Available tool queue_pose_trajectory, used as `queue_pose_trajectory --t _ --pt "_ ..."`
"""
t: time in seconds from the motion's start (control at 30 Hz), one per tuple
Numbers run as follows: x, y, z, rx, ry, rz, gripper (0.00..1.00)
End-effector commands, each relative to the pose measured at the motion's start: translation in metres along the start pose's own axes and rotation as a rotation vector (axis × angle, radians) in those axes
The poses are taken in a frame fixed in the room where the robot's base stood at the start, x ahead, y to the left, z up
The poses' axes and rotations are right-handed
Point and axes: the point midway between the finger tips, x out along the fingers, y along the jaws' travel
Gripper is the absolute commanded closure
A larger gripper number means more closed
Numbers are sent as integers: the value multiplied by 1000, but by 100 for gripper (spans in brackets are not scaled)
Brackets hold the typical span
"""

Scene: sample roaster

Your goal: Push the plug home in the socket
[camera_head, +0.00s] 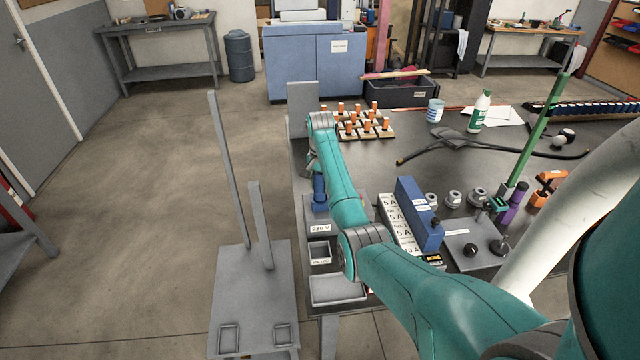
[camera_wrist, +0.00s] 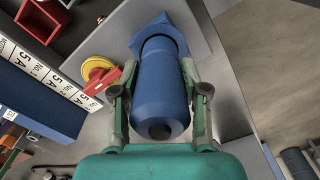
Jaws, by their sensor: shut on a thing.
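The blue plug (camera_wrist: 160,95) is a thick cylinder with a dark hole in its near end. My gripper (camera_wrist: 160,78) is shut on it, one finger on each side. The plug's far end points at the blue socket (camera_wrist: 154,28), which has a squarish flange on a grey plate. Plug and socket look in line, with a dark ring where they meet. I cannot tell how deep the plug sits. In the head view the blue plug (camera_head: 319,187) shows below my gripper (camera_head: 314,168), at the bench's left edge; the arm partly covers this spot.
A red and yellow rotary switch (camera_wrist: 100,74) sits close left of the plug in the wrist view. A blue box (camera_head: 418,212) with "5 A" labels stands right of my arm. A grey tray (camera_head: 338,289) lies at the bench's near left edge. Open floor lies to the left.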

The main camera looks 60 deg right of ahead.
Motion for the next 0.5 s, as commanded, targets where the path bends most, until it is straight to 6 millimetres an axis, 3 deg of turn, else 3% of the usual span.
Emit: queue_pose_trajectory --t 0.5 --pt "13 0 0 0 0 0 98"
